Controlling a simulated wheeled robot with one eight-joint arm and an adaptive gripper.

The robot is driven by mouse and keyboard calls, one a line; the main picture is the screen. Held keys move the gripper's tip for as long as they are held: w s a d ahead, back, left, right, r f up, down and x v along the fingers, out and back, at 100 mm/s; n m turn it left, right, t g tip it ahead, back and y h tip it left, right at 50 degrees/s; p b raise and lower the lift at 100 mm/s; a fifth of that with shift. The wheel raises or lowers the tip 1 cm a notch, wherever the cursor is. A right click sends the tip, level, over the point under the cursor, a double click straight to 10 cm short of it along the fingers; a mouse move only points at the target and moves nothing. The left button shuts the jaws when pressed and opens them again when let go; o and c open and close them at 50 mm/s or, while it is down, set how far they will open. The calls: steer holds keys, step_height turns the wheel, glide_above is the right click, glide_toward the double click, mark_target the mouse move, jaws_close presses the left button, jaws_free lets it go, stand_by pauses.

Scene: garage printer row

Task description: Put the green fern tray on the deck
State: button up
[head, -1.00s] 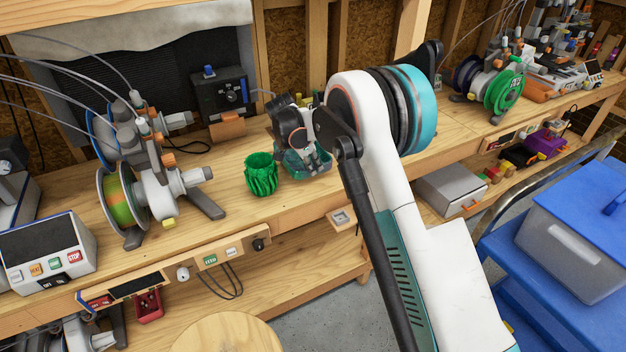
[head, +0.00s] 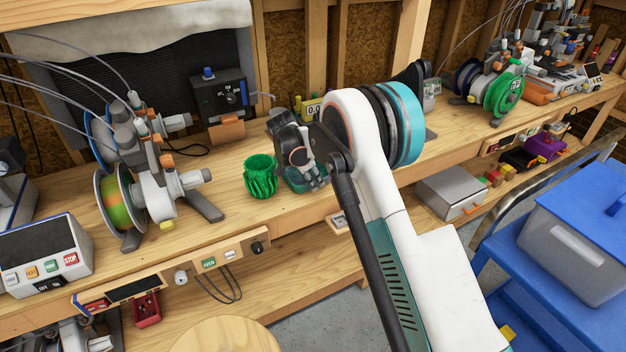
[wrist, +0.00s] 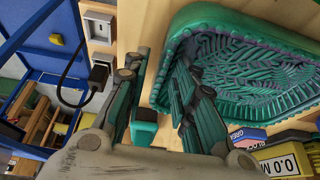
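The green fern tray (wrist: 250,75), a teal-green shallow tray with raised fern-like leaves inside, fills the upper right of the wrist view. In the head view the tray (head: 294,182) lies on the wooden bench, partly hidden by my gripper (head: 315,178). In the wrist view my gripper (wrist: 160,68) is open, its fingers apart at the tray's near end. One finger is outside the rim and the other overlaps the tray's inside. I cannot tell whether either finger touches it. I cannot tell which surface is the deck.
A green ribbed pot (head: 261,177) stands close left of the tray. A spool machine (head: 150,190) is farther left. A display block (head: 312,109) stands behind my gripper. A blue cart (head: 545,275) carrying a lidded bin (head: 575,245) is at the right. A stool (head: 225,334) is in front.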

steer(key=shift+r, duration=0.1)
steer(key=p+v, duration=0.3)
steer(key=v, duration=0.9)
steer(key=s+d+r+n+t+y, duration=0.1)
steer(key=s+d+r+n, duration=0.2)
steer(key=s+d+r, duration=0.45)
steer(key=s+d+r+n+t+y, duration=0.1)
steer(key=s+d+r+n, duration=0.3)
steer(key=s+r, duration=0.7)
steer(key=s+d+f+n+t+y, duration=0.1)
steer(key=s+d+n, duration=0.1)
steer(key=s, duration=0.9)
steer(key=s+d+f+n+t+y, duration=0.1)
steer(key=s+d+f+n+t, duration=0.1)
steer(key=s, duration=1)
steer(key=shift+s+d+n, duration=0.2)
steer(key=shift+d+n, duration=0.55)
steer(key=shift+n, duration=0.45)
